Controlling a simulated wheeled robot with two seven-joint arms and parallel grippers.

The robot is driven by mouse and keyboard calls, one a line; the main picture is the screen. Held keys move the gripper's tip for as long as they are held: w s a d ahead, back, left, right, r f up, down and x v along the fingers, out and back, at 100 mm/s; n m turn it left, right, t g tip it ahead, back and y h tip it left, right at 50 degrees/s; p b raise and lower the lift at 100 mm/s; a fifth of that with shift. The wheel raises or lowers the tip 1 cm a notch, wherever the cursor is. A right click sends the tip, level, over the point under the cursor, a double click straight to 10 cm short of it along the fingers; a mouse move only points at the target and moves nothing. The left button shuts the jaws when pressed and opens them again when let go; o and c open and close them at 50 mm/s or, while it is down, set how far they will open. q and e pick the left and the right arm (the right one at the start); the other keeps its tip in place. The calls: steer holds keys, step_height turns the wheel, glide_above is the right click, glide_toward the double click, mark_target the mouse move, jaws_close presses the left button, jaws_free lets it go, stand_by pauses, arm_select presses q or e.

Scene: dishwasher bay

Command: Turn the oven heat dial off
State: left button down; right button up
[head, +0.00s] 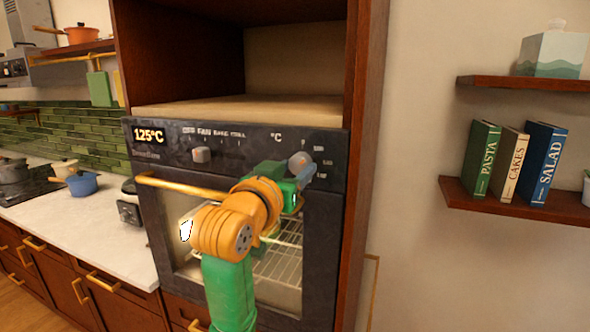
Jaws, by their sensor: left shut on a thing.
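The oven (334,210) is built into a tall wooden cabinet, and its display (149,136) reads 125°C. The heat dial (297,160) is a round grey knob at the right of the dark control panel, under a °C mark. My left gripper (303,170) is at this dial and shut on it. The fingers and my green and orange arm hide part of the dial and its markings, so its exact setting is hard to tell. A second knob (201,154) sits further left on the panel, apart from the gripper. My right gripper is not in view.
The oven door's brass handle (180,186) runs below the panel, partly behind my arm. An empty shelf niche (240,110) is above the oven. A white counter (95,225) with pots lies left. Wall shelves with books (483,158) are at right.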

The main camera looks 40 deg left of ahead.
arm_select(q)
steer(key=shift+n, duration=0.3)
steer(key=n, duration=0.3)
steer(key=shift+d, duration=0.1)
steer(key=shift+n, duration=2.2)
steer(key=shift+c, duration=1.5)
jaws_free()
steer(key=shift+w, duration=0.1)
